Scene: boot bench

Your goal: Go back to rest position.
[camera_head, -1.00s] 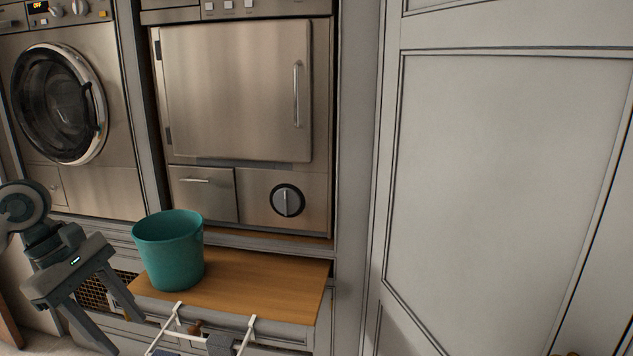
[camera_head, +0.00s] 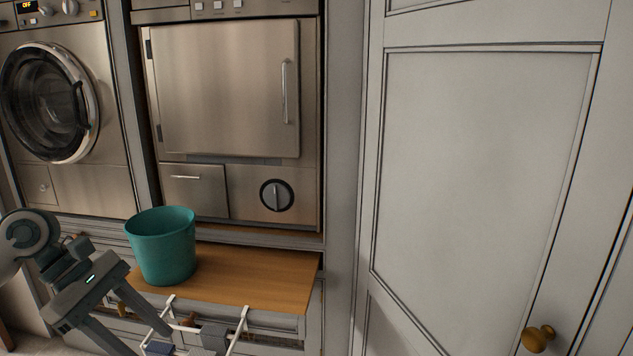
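My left gripper (camera_head: 137,337) is at the lower left, in front of the wooden bench top (camera_head: 255,280). Its two fingers are spread apart, pointing down and to the right, with nothing seen between them. A teal bucket (camera_head: 162,247) stands upright on the left part of the bench top, behind the gripper and apart from it in the picture. My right gripper is not in view.
A white rack (camera_head: 239,330) hangs from the bench's front edge, with grey and dark items in it. A washer (camera_head: 70,185) and a steel appliance (camera_head: 225,90) stand behind. A grey panelled door (camera_head: 480,170) with a brass knob (camera_head: 537,338) fills the right. The bench top's right part is clear.

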